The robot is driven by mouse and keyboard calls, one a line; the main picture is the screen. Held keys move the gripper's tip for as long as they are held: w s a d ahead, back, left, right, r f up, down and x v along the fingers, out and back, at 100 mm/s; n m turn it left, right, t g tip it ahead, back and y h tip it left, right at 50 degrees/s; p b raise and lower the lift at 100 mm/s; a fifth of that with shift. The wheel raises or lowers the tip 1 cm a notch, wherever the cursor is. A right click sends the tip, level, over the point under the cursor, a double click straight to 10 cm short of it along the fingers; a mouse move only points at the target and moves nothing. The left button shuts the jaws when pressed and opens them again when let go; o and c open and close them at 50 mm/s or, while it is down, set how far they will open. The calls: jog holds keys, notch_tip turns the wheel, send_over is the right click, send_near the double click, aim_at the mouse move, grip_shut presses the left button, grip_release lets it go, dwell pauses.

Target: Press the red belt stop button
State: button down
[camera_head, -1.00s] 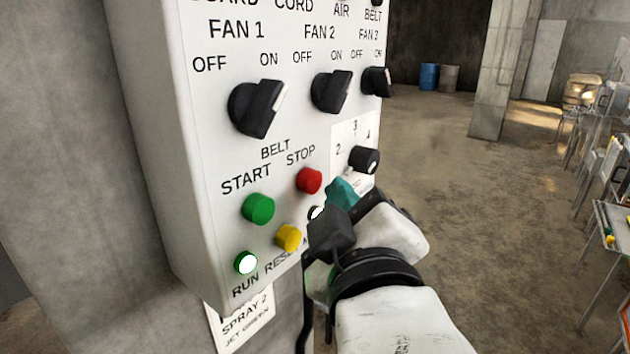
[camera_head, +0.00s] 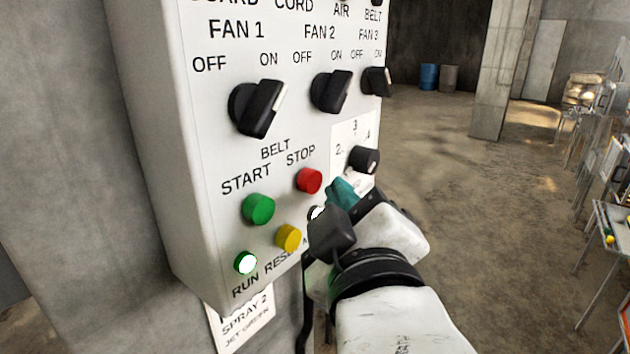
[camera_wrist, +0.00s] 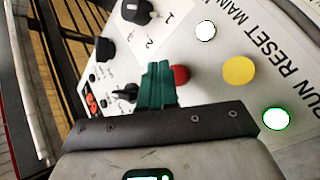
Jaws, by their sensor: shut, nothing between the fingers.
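The red belt stop button (camera_head: 309,181) sits under the word STOP on the white control panel (camera_head: 210,150). In the wrist view the red button (camera_wrist: 180,76) shows just beyond my gripper's teal fingertips, partly hidden by them. My gripper (camera_head: 342,193) is shut and empty, right of the red button and slightly lower in the head view. A gap shows between fingertips and button in the head view. I cannot tell how far the tips are from the panel face.
The green start button (camera_head: 258,209), yellow reset button (camera_head: 288,238) and lit green run lamp (camera_head: 246,263) are left and below. Black fan knobs (camera_head: 257,108) stick out above. A black selector knob (camera_head: 364,160) is close above my fingers. A white lamp (camera_wrist: 205,31) is nearby.

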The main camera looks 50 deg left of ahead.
jog(key=shift+a, duration=0.2)
dwell(0.4)
jog(key=shift+s+a, duration=0.1)
jog(key=shift+a, duration=0.15)
jog(key=shift+s+a, duration=0.15)
jog(key=shift+a, duration=0.35)
dwell(1.0)
jog(key=shift+d, duration=0.1)
jog(key=shift+w+d+p, duration=0.25)
jog(key=shift+d+p, duration=0.15)
jog(key=shift+d, duration=0.4)
jog(key=shift+w+d+p, duration=0.15)
jog(key=shift+w+d, duration=0.05)
jog(key=shift+d, duration=0.6)
jog(key=shift+w+d+p, duration=0.15)
jog(key=shift+d+p, duration=0.05)
jog(key=shift+d, duration=0.65)
jog(key=shift+w+d+p, duration=0.15)
jog(key=shift+w+d, duration=0.05)
jog(key=shift+d, duration=0.6)
